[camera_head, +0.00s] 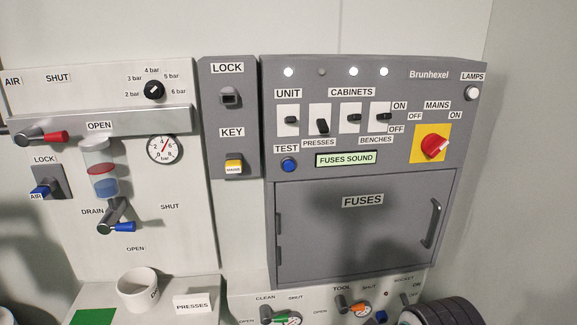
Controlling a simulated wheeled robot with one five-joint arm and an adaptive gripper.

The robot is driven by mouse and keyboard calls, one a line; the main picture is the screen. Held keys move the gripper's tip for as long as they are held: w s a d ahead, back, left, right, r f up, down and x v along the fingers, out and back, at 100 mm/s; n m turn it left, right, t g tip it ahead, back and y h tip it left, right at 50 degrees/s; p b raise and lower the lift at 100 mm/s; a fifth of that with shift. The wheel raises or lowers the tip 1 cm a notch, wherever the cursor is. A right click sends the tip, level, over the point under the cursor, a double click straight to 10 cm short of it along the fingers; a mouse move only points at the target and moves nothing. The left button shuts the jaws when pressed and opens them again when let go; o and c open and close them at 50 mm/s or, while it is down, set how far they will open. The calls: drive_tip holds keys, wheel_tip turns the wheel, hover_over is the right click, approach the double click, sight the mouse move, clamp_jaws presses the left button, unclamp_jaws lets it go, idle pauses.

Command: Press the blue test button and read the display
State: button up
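The blue test button (289,165) sits under the TEST label at the lower left of the grey Brunhexel panel (330,75). The display (346,159) is to the right of the button. It is lit green and reads "FUSES SOUND". Nothing covers the button or the display. Whether the button is pressed in cannot be told. My gripper is not in view.
Above the button are several switches; the PRESSES switch (322,126) is down, and the second lamp (322,72) is dark. The red mains knob (434,147) is at right. The fuses door (350,240) is shut below. A white mug (138,290) stands lower left.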

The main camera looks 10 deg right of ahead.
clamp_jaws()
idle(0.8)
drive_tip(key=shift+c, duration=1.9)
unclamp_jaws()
